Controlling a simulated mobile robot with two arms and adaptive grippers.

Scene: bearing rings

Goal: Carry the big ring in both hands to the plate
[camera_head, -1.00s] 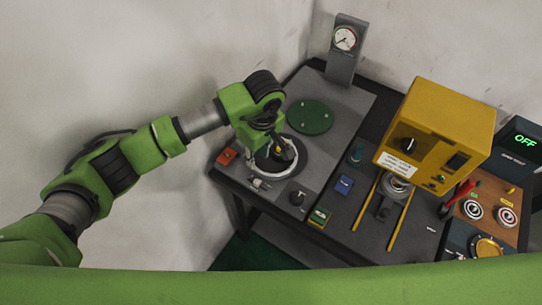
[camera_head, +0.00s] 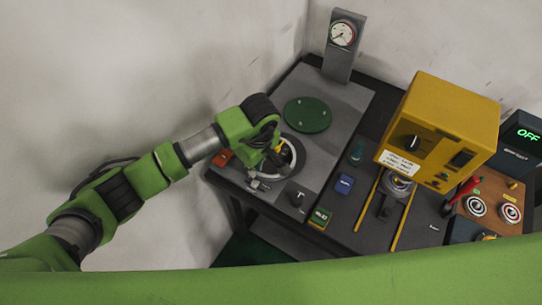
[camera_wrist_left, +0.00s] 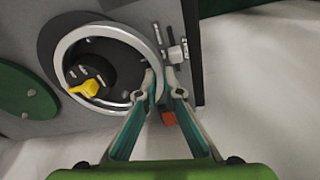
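The big ring (camera_head: 292,157) is a silver ring at the left end of the bench, partly hidden by my left gripper. In the left wrist view its pale rim (camera_wrist_left: 62,52) stands around a dark hub with a yellow piece (camera_wrist_left: 85,88), over a dark round base. My left gripper (camera_wrist_left: 161,75) straddles the rim, one fingertip inside the ring and one outside. Its fingers look apart; firm contact is not clear. A round green plate (camera_head: 307,114) with small pegs or holes lies flat behind the ring. My right gripper is not in view.
A gauge on a grey post (camera_head: 342,40) stands behind the plate. A yellow machine (camera_head: 440,115) stands to the right. A black knob (camera_head: 297,198), a blue block (camera_head: 344,184) and a green block (camera_head: 320,218) are near the front. The grey surface around the plate is mostly clear.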

